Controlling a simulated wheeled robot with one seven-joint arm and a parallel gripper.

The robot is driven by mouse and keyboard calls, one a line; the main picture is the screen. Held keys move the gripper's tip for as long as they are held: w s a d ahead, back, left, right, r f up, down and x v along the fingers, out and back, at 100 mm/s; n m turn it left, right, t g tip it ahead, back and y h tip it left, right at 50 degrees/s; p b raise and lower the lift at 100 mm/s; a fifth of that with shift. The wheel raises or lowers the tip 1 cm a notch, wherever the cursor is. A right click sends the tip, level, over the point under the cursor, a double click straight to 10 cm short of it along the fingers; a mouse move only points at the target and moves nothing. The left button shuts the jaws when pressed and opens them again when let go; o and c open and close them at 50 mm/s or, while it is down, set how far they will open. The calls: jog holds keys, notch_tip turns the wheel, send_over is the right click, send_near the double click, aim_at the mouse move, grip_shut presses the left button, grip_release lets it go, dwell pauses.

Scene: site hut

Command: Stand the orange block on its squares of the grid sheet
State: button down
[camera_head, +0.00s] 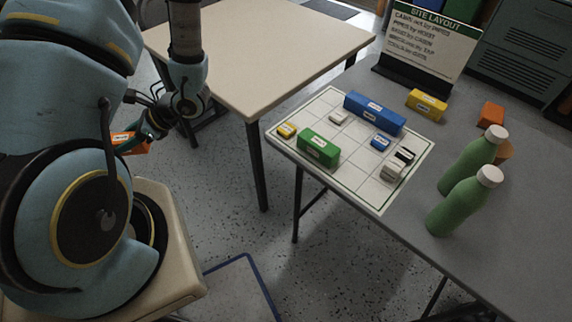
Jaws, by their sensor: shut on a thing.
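My gripper (130,141) is at the left, partly hidden behind my arm. It is shut on an orange block (138,149) with a pale label, held off to the left of both tables. The white grid sheet (375,199) lies on the grey table, with several blocks on it: a long blue block (374,113), a green block (318,147), a small yellow block (287,130), a small blue block (381,142), a small white block (338,118) and pale grey and black-and-white pieces (393,170). Some squares are bare.
A yellow block (427,104) and an orange-red block (491,114) lie beyond the sheet. Two green bottles (455,206) stand to its right, an orange-brown object (505,152) partly behind one. A SITE LAYOUT sign (430,36) stands behind. A bare beige table (255,50) adjoins.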

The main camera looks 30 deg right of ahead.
jog(key=s+d+n+g+h+b, duration=0.1)
jog(key=s+d+n+g+h, duration=0.1)
jog(key=s+d+n+g, duration=0.8)
jog(key=s+d+n+g+h, duration=0.2)
jog(key=s+d+n+g, duration=0.3)
jog(key=s, duration=0.8)
jog(key=s+d+r+n+h, duration=0.2)
jog(key=s+d+n+h, duration=0.2)
jog(key=d, duration=0.7)
jog(key=s+d+r+n+g+h, duration=0.1)
jog(key=s+d+r+n+h, duration=0.2)
jog(key=d, duration=0.7)
jog(key=s+d+r+n+h, duration=0.2)
jog(key=s+d+n+h, duration=0.2)
jog(key=d, duration=0.7)
notch_tip(320, 180, down, 9)
jog(key=shift+a+r+p, duration=0.1)
jog(key=shift+p, duration=0.35)
jog(key=shift+f, duration=0.2)
